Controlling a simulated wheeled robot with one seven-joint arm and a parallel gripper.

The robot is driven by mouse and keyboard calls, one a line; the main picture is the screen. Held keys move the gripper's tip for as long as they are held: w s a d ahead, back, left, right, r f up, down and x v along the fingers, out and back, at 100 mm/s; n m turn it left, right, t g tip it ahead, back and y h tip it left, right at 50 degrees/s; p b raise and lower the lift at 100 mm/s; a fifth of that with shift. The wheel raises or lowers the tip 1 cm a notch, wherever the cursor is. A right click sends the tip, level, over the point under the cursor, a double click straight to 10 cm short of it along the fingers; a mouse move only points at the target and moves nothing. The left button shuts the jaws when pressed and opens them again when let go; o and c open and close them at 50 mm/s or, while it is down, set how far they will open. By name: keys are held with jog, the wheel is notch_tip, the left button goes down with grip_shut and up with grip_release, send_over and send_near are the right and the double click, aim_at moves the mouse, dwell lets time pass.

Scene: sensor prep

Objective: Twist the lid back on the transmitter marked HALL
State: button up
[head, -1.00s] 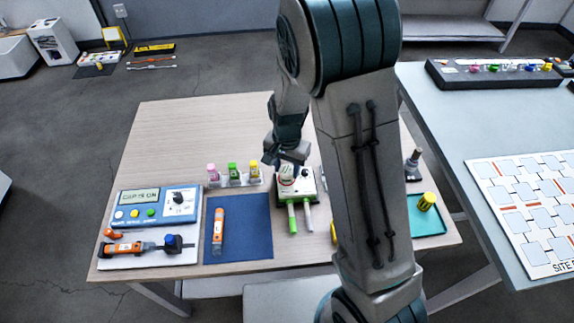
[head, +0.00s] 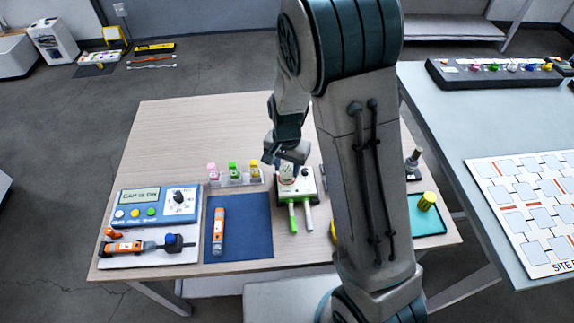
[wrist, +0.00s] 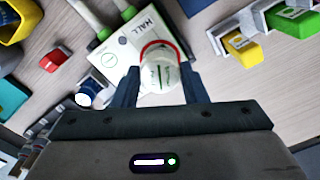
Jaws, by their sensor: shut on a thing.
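My gripper (wrist: 160,88) is shut on the lid, one finger on each side. In the head view my gripper (head: 287,164) comes down from above and hides part of the lid.
A blue mat (head: 250,240) with an orange tool (head: 218,230) lies left of the transmitter. A device (head: 158,205) reading "CAP IS ON" stands further left. A teal tray (head: 432,215) is at right. The table's back left is clear.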

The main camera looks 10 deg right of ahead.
jog(key=shift+f+b, duration=0.8)
jog(key=shift+f, duration=0.3)
dwell(1.1)
jog(key=o, duration=1.1)
jog(key=shift+r+p, duration=0.55)
jog(key=shift+r, duration=0.15)
jog(key=shift+r+p, duration=2.25)
jog(key=shift+r, duration=0.7)
